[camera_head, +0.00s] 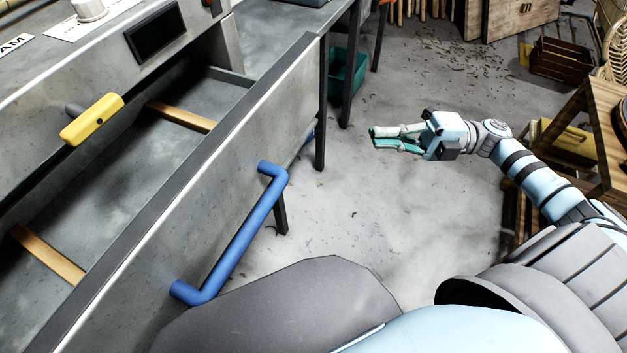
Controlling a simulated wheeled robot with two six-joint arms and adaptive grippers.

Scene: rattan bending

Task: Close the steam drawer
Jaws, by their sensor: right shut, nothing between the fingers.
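The steam drawer (215,178) is a grey metal drawer pulled out from the machine at the left. Its front panel runs diagonally across the picture, and a blue bar handle (240,245) is fixed to it. Inside the open drawer are two wooden slats (180,115) on a bare grey floor. My right gripper (374,138) is at the centre right, over the floor, shut and empty. It is apart from the drawer and to the right of the blue handle. My left gripper is not in view.
A yellow lever handle (92,119) and a dark screen (153,33) are on the machine above the drawer. A teal bin (345,75) stands behind, by dark table legs. A wooden stand (597,140) is at the right. Open floor lies between the drawer and my right gripper.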

